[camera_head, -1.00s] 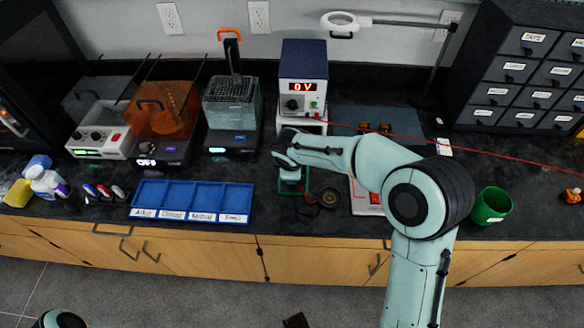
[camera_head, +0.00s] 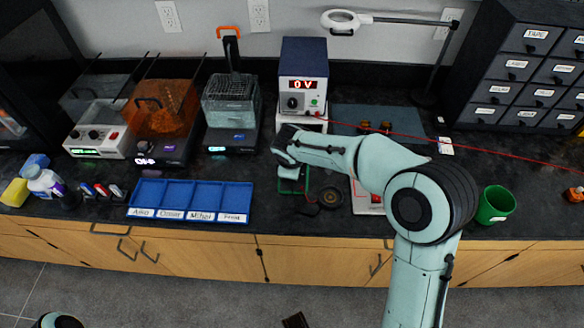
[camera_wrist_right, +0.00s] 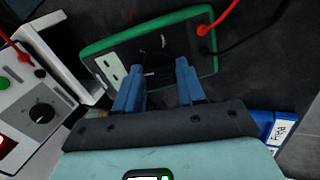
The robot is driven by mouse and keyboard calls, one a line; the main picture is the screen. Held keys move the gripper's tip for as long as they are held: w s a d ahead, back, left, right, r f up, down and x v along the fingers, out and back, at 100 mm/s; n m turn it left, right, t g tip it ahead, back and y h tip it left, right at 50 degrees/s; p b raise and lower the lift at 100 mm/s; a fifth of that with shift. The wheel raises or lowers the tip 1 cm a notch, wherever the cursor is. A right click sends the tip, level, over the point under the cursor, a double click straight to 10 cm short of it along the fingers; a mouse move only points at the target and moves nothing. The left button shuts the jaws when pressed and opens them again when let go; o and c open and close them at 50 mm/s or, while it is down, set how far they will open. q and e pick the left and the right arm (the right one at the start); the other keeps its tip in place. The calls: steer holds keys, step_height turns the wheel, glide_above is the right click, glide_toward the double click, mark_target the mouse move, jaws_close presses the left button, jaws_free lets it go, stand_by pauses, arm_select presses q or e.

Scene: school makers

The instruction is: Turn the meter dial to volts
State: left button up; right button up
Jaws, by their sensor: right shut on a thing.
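The meter (camera_wrist_right: 185,38) has a green rim and a dark face in the right wrist view, with red and black leads plugged in at its right end. Its dark round dial (camera_wrist_right: 157,62) sits mid-face, between the blue fingertips of my right gripper (camera_wrist_right: 158,72), which is shut on it. The dial's pointer setting cannot be read. In the head view my right gripper (camera_head: 290,172) reaches down over the meter and hides most of it; a green edge (camera_head: 307,182) shows.
A power supply (camera_head: 303,75) reading 0 V stands behind the meter. A blue divided tray (camera_head: 190,198) lies to the left, and a black coil (camera_head: 331,198) and green cup (camera_head: 495,205) to the right. A red lead (camera_head: 420,138) crosses the bench.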

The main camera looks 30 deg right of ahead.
steer(key=m+b, duration=0.3)
steer(key=m, duration=0.1)
steer(key=m+b, duration=0.2)
steer(key=m, duration=0.3)
steer(key=shift+w+d, duration=0.1)
steer(key=shift+d, duration=0.05)
arm_select(q)
steer(key=shift+t, duration=0.6)
steer(key=shift+w+a+f+b, duration=0.1)
steer(key=shift+w+f, duration=0.35)
steer(key=shift+f, duration=0.4)
steer(key=shift+w+a+f+b, duration=0.1)
steer(key=shift+w+f, duration=0.35)
steer(key=shift+f, duration=0.4)
steer(key=shift+w+f+b, duration=0.1)
steer(key=shift+w+f, duration=0.35)
steer(key=shift+f, duration=0.4)
arm_select(e)
steer(key=shift+r+m, duration=0.1)
steer(key=shift+m, duration=0.5)
steer(key=o, duration=1)
steer(key=shift+o, duration=0.2)
steer(key=shift+r, duration=0.1)
